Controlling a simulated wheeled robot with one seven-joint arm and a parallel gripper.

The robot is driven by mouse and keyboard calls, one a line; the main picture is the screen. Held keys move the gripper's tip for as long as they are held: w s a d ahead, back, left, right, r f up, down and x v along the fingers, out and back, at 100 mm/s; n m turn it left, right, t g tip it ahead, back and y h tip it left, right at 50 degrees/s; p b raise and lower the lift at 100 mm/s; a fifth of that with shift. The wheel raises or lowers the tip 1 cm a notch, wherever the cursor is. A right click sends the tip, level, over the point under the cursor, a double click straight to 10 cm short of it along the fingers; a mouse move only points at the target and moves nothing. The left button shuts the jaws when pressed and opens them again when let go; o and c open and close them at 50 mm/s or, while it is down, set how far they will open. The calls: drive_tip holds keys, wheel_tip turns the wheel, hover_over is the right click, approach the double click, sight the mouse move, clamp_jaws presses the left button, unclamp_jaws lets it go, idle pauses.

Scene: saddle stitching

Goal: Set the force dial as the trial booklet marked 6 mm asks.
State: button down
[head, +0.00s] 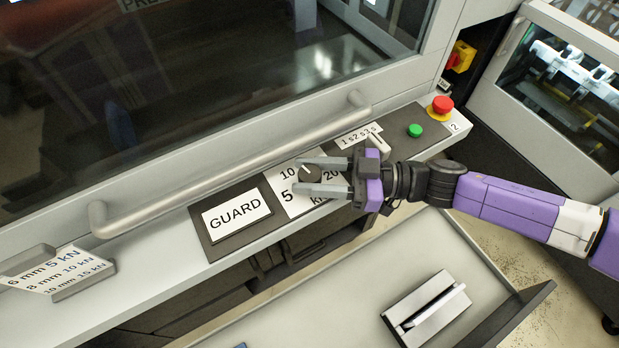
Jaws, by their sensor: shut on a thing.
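The force dial is a dark round knob (311,173) on a white plate marked 5, 10, 20 and kN, on the machine's front panel. A light pointer line on the knob seems to point up and left, near the 10. My gripper (308,175) reaches in from the right and is shut on the knob, one finger on its far side and one on its near side. A card (55,275) at the left lists 6 mm 5 kN, 8 mm 10 kN and 10 mm 15 kN. I cannot make out a booklet marked 6 mm.
A GUARD label (236,216) lies left of the dial. A long handle bar (230,167) runs behind it. A switch marked 1 s, 2 s, 3 s (376,142), a green button (415,130) and a red button (442,105) lie right. A grey block (425,308) sits on the lower tray.

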drive_tip(key=shift+f, duration=0.2)
idle(0.3)
drive_tip(key=c, duration=0.9)
unclamp_jaws()
drive_tip(key=shift+d, duration=0.1)
drive_tip(key=shift+r, duration=0.1)
drive_tip(key=shift+r+p, duration=0.15)
drive_tip(key=shift+p, duration=0.15)
